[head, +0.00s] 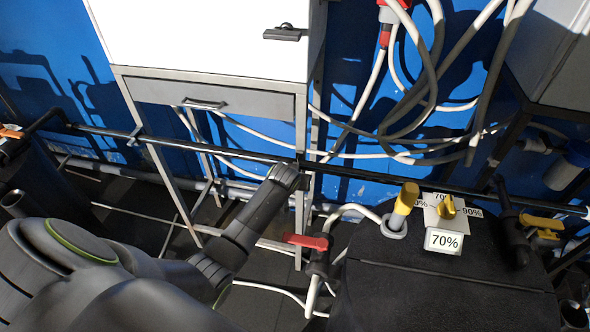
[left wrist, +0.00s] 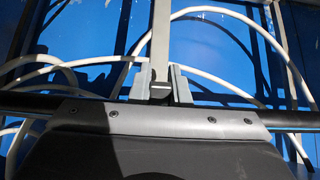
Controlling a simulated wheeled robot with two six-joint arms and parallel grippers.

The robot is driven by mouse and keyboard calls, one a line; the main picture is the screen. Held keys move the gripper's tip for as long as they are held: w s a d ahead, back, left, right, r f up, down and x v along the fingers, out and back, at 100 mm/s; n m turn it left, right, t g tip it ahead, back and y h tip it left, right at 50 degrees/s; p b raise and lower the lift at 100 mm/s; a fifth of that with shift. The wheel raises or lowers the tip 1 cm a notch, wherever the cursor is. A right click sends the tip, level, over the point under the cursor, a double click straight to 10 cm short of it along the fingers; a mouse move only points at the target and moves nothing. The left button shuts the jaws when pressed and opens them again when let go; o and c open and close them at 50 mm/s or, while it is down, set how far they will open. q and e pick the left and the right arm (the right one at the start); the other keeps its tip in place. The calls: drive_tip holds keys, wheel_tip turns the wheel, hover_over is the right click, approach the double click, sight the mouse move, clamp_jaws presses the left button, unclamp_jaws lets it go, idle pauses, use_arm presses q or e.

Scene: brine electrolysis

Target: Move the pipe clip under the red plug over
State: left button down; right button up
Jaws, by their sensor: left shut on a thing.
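A red plug (head: 385,38) hangs at the top centre right of the head view, with white cables around it. A dark pipe (head: 400,178) runs across the blue wall below it. My left gripper (head: 302,166) is at this pipe, left of the plug, in front of a grey cabinet leg. In the left wrist view its two fingers (left wrist: 160,88) are shut on a small grey piece (left wrist: 158,84), which looks like the pipe clip. The gripper hides most of that piece in the head view. My right gripper is not in view.
Another metal clip (head: 135,135) sits on the pipe at left. A white cabinet (head: 210,35) stands behind. White cables (head: 430,75) hang near the pipe.

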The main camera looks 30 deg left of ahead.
use_arm(q)
drive_tip(key=r+g+p, duration=0.1)
drive_tip(key=g+p, duration=0.1)
drive_tip(key=p, duration=0.1)
drive_tip(key=shift+r+g+h, duration=0.15)
drive_tip(key=shift+g+h, duration=0.15)
drive_tip(key=shift+g+p, duration=0.55)
drive_tip(key=shift+g, duration=0.25)
drive_tip(key=shift+g+h, duration=0.3)
drive_tip(key=shift+g, duration=0.2)
drive_tip(key=shift+g+b, duration=0.45)
drive_tip(key=shift+g, duration=0.25)
drive_tip(key=shift+r+g+h+b, duration=0.15)
drive_tip(key=shift+g+h+b, duration=0.35)
drive_tip(key=shift+g+b, duration=0.55)
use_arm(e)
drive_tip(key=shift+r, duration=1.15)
use_arm(q)
drive_tip(key=shift+g, duration=0.25)
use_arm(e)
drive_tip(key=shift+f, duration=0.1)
use_arm(q)
drive_tip(key=c, duration=1.4)
unclamp_jaws()
drive_tip(key=shift+w, duration=0.1)
drive_tip(key=shift+o, duration=0.2)
